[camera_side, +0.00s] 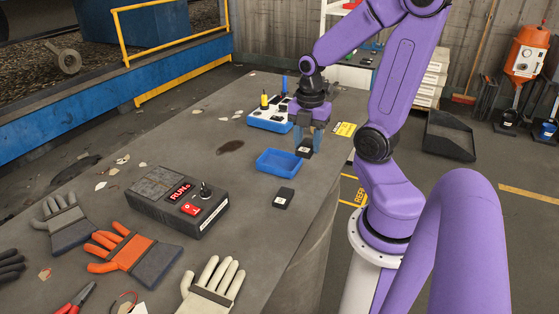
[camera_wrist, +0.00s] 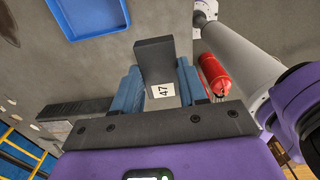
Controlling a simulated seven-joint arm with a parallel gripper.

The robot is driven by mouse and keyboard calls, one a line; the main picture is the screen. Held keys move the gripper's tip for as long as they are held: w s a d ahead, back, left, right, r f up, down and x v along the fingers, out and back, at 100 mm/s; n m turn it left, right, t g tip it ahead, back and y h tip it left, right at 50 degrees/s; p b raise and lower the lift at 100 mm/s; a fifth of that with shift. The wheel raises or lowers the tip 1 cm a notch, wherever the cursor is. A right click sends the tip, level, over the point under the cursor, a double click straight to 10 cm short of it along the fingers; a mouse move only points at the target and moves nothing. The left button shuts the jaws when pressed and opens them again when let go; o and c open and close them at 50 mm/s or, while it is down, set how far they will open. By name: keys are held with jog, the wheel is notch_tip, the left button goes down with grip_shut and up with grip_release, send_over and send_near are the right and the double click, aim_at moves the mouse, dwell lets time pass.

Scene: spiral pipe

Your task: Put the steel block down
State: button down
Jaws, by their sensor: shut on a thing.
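My gripper (camera_side: 309,142) points down near the right edge of the table. Its two blue fingers are shut on the steel block, a dark grey block (camera_side: 305,153) with a pale label. In the wrist view the block (camera_wrist: 154,58) sits between the fingers (camera_wrist: 159,92), with a white label reading 47 on it. I cannot tell whether the block touches the tabletop.
An empty blue tray (camera_side: 280,163) lies just left of the held block. A small black block (camera_side: 284,198) lies in front of it. A RUN control box (camera_side: 165,205), gloves (camera_side: 130,252) and a blue-and-white holder (camera_side: 268,118) also occupy the table (camera_side: 225,100).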

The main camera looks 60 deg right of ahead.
send_near(279, 166)
jog(key=s+a+r, duration=0.2)
jog(key=s, duration=0.2)
jog(key=f, duration=0.1)
jog(key=w+d+f, duration=0.1)
jog(key=w+f, duration=0.1)
jog(key=shift+w+d+f, duration=0.2)
jog(key=shift+w+f, duration=0.05)
jog(key=shift+f, duration=0.05)
jog(key=shift+w+d+f, duration=0.35)
jog(key=shift+w+f, duration=0.3)
jog(key=shift+f, duration=1.75)
jog(key=shift+f, duration=0.15)
jog(key=c, duration=0.6)
grip_release()
